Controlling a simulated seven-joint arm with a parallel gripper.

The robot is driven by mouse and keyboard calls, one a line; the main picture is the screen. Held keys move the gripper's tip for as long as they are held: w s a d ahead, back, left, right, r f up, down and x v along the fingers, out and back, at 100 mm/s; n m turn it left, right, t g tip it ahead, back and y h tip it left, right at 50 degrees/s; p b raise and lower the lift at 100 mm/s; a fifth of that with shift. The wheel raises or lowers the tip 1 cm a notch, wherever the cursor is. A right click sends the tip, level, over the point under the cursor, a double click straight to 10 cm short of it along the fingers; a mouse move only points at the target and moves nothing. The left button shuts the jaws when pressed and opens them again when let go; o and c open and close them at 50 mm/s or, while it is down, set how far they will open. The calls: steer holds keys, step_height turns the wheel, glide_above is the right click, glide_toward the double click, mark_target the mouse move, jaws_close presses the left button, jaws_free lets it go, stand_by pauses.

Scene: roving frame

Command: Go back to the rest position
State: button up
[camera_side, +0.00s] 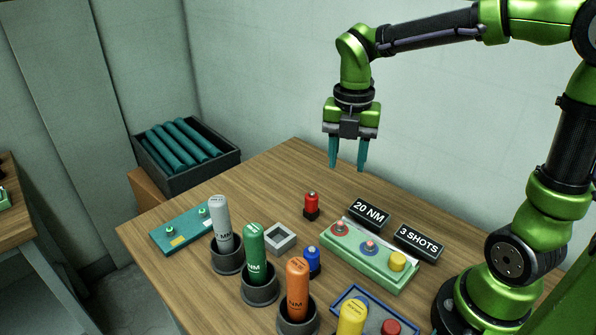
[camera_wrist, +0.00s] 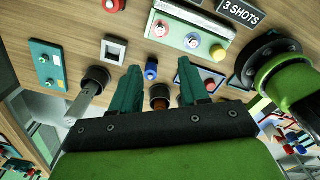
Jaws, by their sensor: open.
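My gripper (camera_side: 348,166) hangs in the air above the back part of the wooden table (camera_side: 290,165), fingers pointing down. Its two teal fingers are apart with nothing between them. In the wrist view my gripper (camera_wrist: 158,90) also shows open and empty. My green arm reaches in from the right. Below the gripper stand a small red piece (camera_side: 311,203) in a dark base and a green panel (camera_side: 365,262) with round fittings and a yellow button. The gripper touches none of these.
Grey, green and orange bottles (camera_side: 254,255) stand in dark cups at the front. A blue piece (camera_side: 312,260), a grey square frame (camera_side: 280,238), a teal plate (camera_side: 178,232) and signs "20 NM" (camera_side: 369,213) and "3 SHOTS" (camera_side: 419,243) lie around. A dark crate (camera_side: 190,178) holds teal tubes.

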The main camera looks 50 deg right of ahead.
steer(key=shift+r, duration=0.25)
steer(key=s+a+r+m+t+y, duration=0.1)
steer(key=s+m+t, duration=0.2)
steer(key=m, duration=1.1)
steer(key=s+r+m+t+y, duration=0.1)
steer(key=s+m+t, duration=0.3)
steer(key=m, duration=1)
steer(key=shift+s+a+r, duration=0.35)
steer(key=shift+s+r, duration=0.15)
steer(key=shift+s, duration=0.4)
